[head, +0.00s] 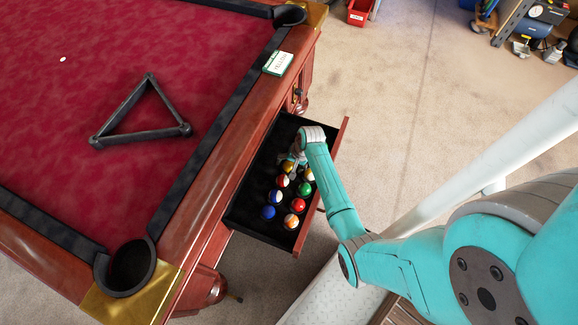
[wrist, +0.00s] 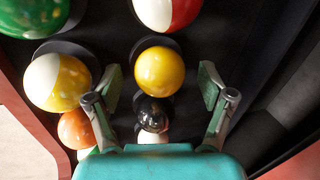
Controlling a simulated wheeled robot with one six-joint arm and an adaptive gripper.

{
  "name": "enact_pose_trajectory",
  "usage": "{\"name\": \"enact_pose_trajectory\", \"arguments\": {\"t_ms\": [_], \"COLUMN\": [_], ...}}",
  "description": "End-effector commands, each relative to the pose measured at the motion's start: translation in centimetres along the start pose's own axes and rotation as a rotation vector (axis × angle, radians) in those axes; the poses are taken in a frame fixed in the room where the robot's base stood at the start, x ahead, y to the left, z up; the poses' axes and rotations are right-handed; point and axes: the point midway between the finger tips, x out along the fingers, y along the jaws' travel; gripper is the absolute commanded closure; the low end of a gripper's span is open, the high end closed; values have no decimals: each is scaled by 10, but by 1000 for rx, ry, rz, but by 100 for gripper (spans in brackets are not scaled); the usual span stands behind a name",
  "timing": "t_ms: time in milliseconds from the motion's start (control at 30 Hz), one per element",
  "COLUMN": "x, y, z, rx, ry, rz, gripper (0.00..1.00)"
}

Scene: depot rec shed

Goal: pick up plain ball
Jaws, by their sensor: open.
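Several balls sit in two rows in the open drawer. In the wrist view a plain yellow ball (wrist: 159,71) lies between the fingers of my gripper (wrist: 159,84), which is open, with a gap on both sides. A black ball (wrist: 153,113) sits nearer my palm, and a white surface (wrist: 154,137) shows beyond it, mostly hidden by the gripper body. A plain orange ball (wrist: 75,129) is left of the left finger. In the head view my gripper (head: 294,162) is down in the drawer, and the yellow ball (head: 287,167) shows just beside it.
Close by are a red-white ball (wrist: 167,8), a yellow-white ball (wrist: 57,82) and a green ball (wrist: 32,14). The drawer (head: 251,219) has raised walls and hangs out of the pool table (head: 190,180). A triangle rack (head: 141,137) lies on the cloth.

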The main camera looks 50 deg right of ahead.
Motion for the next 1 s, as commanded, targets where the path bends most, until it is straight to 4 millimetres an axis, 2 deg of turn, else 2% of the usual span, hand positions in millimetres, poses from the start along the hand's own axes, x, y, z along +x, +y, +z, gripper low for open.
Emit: {"name": "enact_pose_trajectory", "arguments": {"t_ms": [33,300,533,667,1000], "x": [0,0,-1,-9,-66], "y": [0,0,0,-3,-21], "z": [0,0,0,0,-1], "rx": [0,0,0,-1,-1], "ry": [0,0,0,1,3], "rz": [0,0,0,-1,-1], "gripper": [21,86,87,87,87]}}
